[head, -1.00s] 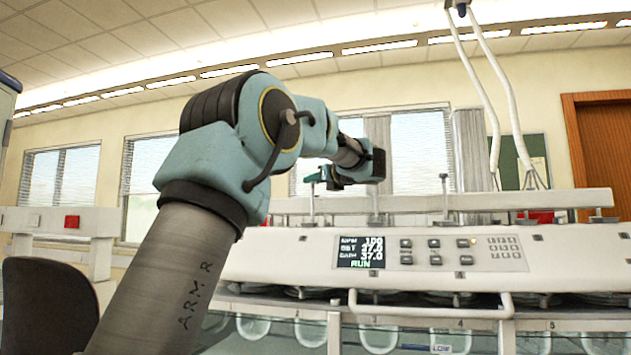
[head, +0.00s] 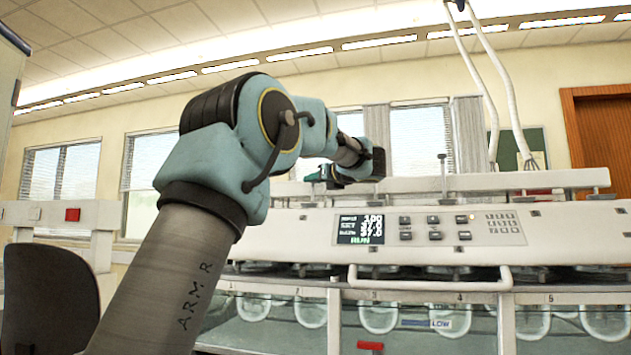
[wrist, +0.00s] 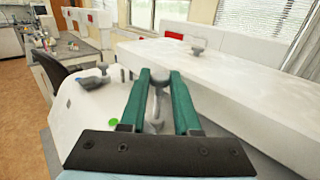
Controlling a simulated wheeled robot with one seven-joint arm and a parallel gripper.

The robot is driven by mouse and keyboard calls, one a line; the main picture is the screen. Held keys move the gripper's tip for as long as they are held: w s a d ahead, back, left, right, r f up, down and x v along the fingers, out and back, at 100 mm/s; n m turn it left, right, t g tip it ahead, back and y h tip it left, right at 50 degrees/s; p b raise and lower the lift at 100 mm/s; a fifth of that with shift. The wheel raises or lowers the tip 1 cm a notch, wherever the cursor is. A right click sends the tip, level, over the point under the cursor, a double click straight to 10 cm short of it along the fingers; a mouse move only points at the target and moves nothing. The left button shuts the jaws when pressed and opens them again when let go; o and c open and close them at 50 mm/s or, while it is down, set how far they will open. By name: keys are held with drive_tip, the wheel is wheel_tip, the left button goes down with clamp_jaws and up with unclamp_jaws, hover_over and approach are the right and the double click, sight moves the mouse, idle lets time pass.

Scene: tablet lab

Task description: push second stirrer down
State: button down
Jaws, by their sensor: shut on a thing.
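My gripper (head: 328,175) is over the left part of the dissolution bath's head in the head view. In the wrist view its two green fingers (wrist: 160,74) are shut on a metal stirrer (wrist: 156,104), with the round knob showing between them. In the head view the held stirrer is mostly hidden behind my gripper and the white rail. Another stirrer (head: 443,168) stands tall to the right, its flat top above the rail.
The white bath head (head: 280,222) carries a lit display (head: 360,229) and a front bar handle (head: 430,285). Glass vessels hang below. In the wrist view, a grey fitting (wrist: 197,47) stands beyond the fingers, and a dark chair and bench are at left.

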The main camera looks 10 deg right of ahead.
drive_tip(key=c, duration=0.7)
unclamp_jaws()
drive_tip(key=shift+r, duration=0.1)
